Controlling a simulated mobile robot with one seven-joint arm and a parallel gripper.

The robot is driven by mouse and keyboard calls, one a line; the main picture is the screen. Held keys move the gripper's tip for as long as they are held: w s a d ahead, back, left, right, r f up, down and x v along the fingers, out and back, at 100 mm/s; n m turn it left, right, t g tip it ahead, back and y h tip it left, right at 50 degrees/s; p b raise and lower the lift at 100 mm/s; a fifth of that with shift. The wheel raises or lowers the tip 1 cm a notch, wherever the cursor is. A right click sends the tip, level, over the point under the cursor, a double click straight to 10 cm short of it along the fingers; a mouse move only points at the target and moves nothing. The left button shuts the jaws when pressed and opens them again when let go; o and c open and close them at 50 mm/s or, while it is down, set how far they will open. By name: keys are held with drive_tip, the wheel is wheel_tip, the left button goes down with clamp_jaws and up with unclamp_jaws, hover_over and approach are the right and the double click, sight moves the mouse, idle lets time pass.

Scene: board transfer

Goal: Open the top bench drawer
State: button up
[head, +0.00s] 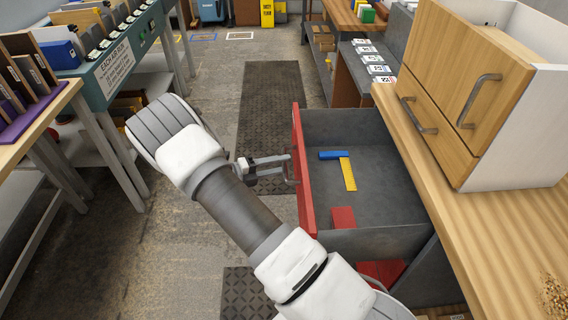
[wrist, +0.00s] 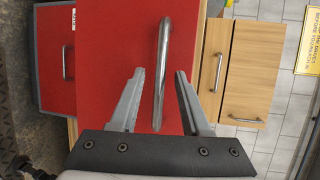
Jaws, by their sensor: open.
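The top bench drawer stands pulled well out, and its grey inside shows in the head view. Its red front (head: 304,175) faces left and fills much of the wrist view (wrist: 110,60). The metal bar handle (wrist: 163,62) lies between my two fingers in the wrist view, with gaps on both sides. My gripper (head: 288,168) is open at the drawer front; it also shows in the wrist view (wrist: 160,74). In the drawer lie a blue piece (head: 333,155), a yellow strip (head: 348,174) and a red block (head: 342,217).
A wooden cabinet (head: 450,90) stands on the bench top (head: 510,220) above the drawer. A lower red drawer (wrist: 54,64) sits beneath. A green labelled rack (head: 118,62) and a table are at left. Floor with a dark mat (head: 270,95) is clear between.

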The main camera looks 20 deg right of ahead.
drive_tip(key=s+a+r+p, duration=0.1)
drive_tip(key=a+r, duration=0.1)
drive_tip(key=a, duration=1.3)
drive_tip(key=shift+s+a+r, duration=0.25)
drive_tip(key=shift+r, duration=0.15)
drive_tip(key=s+d+r+m+g+y+p, duration=0.1)
drive_tip(key=s+d+r+m+y, duration=0.2)
drive_tip(key=r+m, duration=0.35)
drive_tip(key=s+d+r+m+g+y+p, duration=0.1)
drive_tip(key=s+d+r+m+y+p, duration=0.15)
drive_tip(key=r+m, duration=0.4)
drive_tip(key=s+d+r+m+g+y+p, duration=0.1)
drive_tip(key=s+d+r+m+y, duration=0.3)
drive_tip(key=r, duration=0.5)
drive_tip(key=s+r+m+t+y+p, duration=0.4)
drive_tip(key=s+r+m, duration=0.8)
drive_tip(key=m, duration=0.7)
drive_tip(key=s+t+y, duration=0.2)
drive_tip(key=s+t, duration=0.1)
drive_tip(key=shift+s+a+r, duration=0.25)
drive_tip(key=shift+s+a, duration=0.1)
drive_tip(key=shift+s, duration=0.05)
drive_tip(key=shift+y, duration=0.25)
